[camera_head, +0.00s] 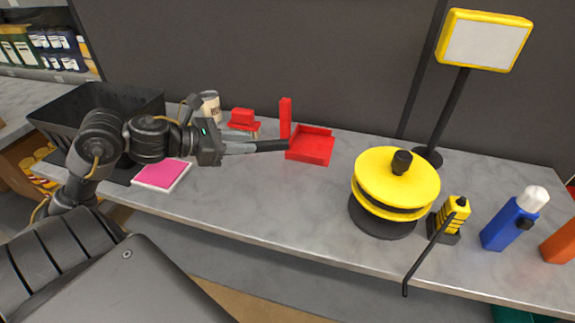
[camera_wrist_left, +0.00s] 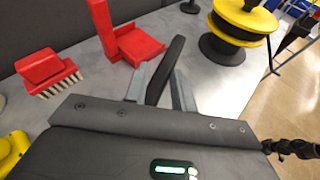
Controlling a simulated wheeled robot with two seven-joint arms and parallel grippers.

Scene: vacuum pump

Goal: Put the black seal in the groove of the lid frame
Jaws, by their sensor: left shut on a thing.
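My left gripper (camera_head: 240,147) is shut on the black seal (camera_head: 272,145), which shows as a dark bar sticking out past the fingertips, above the counter. In the left wrist view the seal (camera_wrist_left: 166,68) stands tilted between the fingers (camera_wrist_left: 160,90); whether it is a ring seen edge-on I cannot tell. To the right is a round yellow unit (camera_head: 396,177) of two stacked discs with a black knob on a black base. It also shows in the left wrist view (camera_wrist_left: 243,20), apart from the seal. I cannot make out a groove or tell which part is the lid frame. My right gripper is not in view.
A red dustpan (camera_head: 311,146) and red brush (camera_head: 242,117) lie behind the gripper. A pink pad (camera_head: 161,175) is at left. A yellow-framed display (camera_head: 484,41) stands behind the yellow unit; a yellow-black device (camera_head: 449,216) and blue bottle (camera_head: 508,226) stand right. The middle counter is clear.

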